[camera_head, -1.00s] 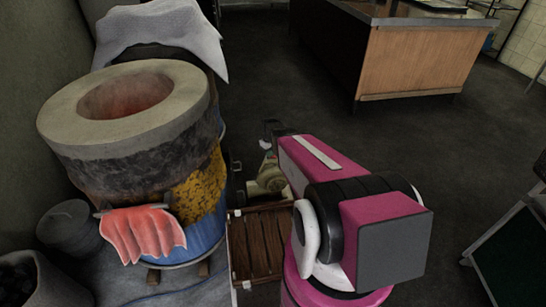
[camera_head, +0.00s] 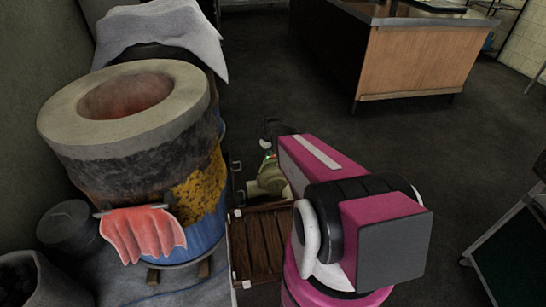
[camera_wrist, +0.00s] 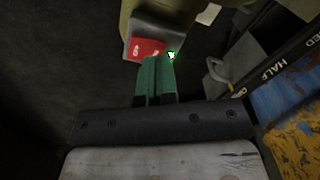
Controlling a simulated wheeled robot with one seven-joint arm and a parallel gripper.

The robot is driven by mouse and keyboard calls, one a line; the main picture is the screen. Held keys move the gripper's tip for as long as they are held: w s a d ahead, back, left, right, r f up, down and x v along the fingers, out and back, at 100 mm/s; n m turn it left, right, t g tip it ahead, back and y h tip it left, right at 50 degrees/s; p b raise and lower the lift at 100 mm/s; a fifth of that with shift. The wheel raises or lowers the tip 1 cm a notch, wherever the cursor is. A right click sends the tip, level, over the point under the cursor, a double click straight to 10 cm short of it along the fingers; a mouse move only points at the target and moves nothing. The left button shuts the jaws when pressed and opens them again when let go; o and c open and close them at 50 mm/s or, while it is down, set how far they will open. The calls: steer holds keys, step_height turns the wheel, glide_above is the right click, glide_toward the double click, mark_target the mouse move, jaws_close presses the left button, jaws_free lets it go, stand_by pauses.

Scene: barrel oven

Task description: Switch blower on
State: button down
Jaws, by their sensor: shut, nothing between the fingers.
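The blower (camera_head: 268,181) stands on the floor beside the barrel oven in the head view, partly hidden behind my arm. The wrist view shows its grey switch housing (camera_wrist: 180,36) with a red rocker switch (camera_wrist: 147,46). A small green light (camera_wrist: 171,55) glows at the housing's right edge. My gripper (camera_wrist: 156,63) has green fingers, pressed together and empty. The fingertips are at the lower edge of the housing, by the red rocker. I cannot tell whether they touch it.
The barrel oven (camera_head: 205,195) stands close on the left, with a red cloth (camera_head: 143,234) on it. A dark bar marked "HALF" (camera_wrist: 285,62) is at right in the wrist view. A wooden crate (camera_head: 257,245) sits before the blower. Open floor lies beyond, towards a wooden counter (camera_head: 420,60).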

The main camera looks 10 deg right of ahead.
steer(key=shift+r, duration=2.95)
steer(key=s+r+m, duration=0.3)
steer(key=s+r, duration=0.4)
steer(key=s, duration=0.4)
steer(key=s+r+m, duration=0.3)
steer(key=s+r, duration=0.4)
steer(key=s, duration=0.5)
steer(key=shift+s+r, duration=0.15)
steer(key=shift+r, duration=0.25)
steer(key=shift+s, duration=0.1)
